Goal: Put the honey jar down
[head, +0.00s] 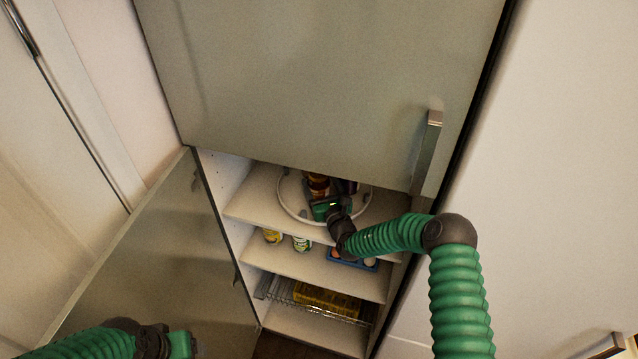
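An amber-brown jar (318,184), which looks like the honey jar, is at the upper shelf of the open cabinet, over or on a round white-rimmed turntable (286,205). My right gripper (332,205) reaches in from the right and is right at the jar, overlapping it in the picture. Its fingertips are small and dark, so I cannot tell whether they close on the jar or whether the jar touches the turntable. My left gripper (182,345) is low at the bottom left, outside the cabinet and away from the jar; its fingers do not show clearly.
The lower cabinet door (150,270) stands open at left; the upper door (320,80) is closed, its bottom edge close above the jar. The middle shelf (300,265) holds small cans (302,243) and a blue tray (352,262). A wire rack with a yellow box (325,298) is below.

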